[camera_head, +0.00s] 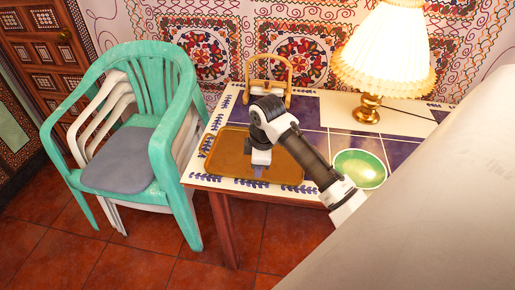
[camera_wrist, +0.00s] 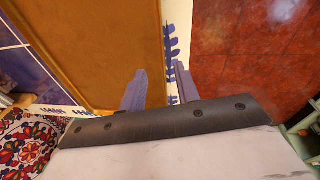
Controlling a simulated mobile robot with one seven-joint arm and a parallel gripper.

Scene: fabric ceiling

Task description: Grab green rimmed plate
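The green plate (camera_head: 359,168) with a paler rim lies on the tiled table, right of the brown tray. My forearm passes close by its left side in the head view. My gripper (camera_head: 259,171) points down over the front part of the tray, to the left of the plate and apart from it. In the wrist view my gripper (camera_wrist: 161,88) has its two fingers spread with nothing between them. Below them are the tray's edge and the table's border. The plate does not show in the wrist view.
The brown tray (camera_head: 224,160) lies on the table (camera_head: 312,191), and also fills much of the wrist view (camera_wrist: 100,40). A lit lamp (camera_head: 368,108) stands behind the plate. A wooden-handled holder (camera_head: 288,76) stands at the back. Green and white stacked chairs (camera_head: 160,150) stand left.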

